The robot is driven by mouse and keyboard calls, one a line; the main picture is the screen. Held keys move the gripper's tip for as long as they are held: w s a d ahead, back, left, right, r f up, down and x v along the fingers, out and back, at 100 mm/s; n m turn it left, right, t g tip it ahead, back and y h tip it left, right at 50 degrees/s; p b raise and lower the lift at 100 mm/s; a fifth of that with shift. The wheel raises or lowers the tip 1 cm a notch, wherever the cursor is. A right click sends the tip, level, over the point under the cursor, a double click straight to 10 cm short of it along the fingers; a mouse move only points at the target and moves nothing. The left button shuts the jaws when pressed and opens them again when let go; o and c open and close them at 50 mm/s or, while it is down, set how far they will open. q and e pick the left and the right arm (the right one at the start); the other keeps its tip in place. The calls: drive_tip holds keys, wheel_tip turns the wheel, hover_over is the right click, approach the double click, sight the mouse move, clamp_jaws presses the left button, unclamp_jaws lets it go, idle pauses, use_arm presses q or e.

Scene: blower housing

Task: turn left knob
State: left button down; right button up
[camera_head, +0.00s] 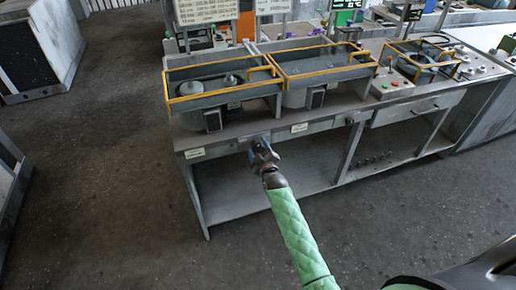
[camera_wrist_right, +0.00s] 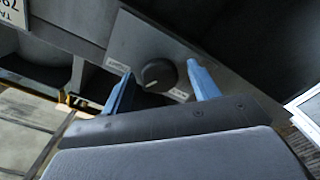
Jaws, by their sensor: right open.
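A round black knob (camera_wrist_right: 157,76) sits on a grey panel (camera_wrist_right: 143,38) in the right wrist view. My right gripper (camera_wrist_right: 160,71) is open, with one blue finger on each side of the knob and a visible gap to it. Whether the fingertips reach the knob's depth I cannot tell. In the head view my right gripper (camera_head: 262,151) is at the bench's front panel (camera_head: 228,146), left of centre, and hides the knob there. My left gripper is not in view.
The bench carries two bins with yellow frames (camera_head: 222,96) (camera_head: 325,70) and a control box (camera_head: 392,86) to the right. A drawer (camera_head: 405,110) and open shelf (camera_head: 235,195) lie below. The floor (camera_head: 110,190) at left is clear.

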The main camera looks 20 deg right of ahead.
drive_tip(key=c, duration=1)
drive_tip(key=shift+o, duration=0.2)
drive_tip(key=shift+m, duration=0.3)
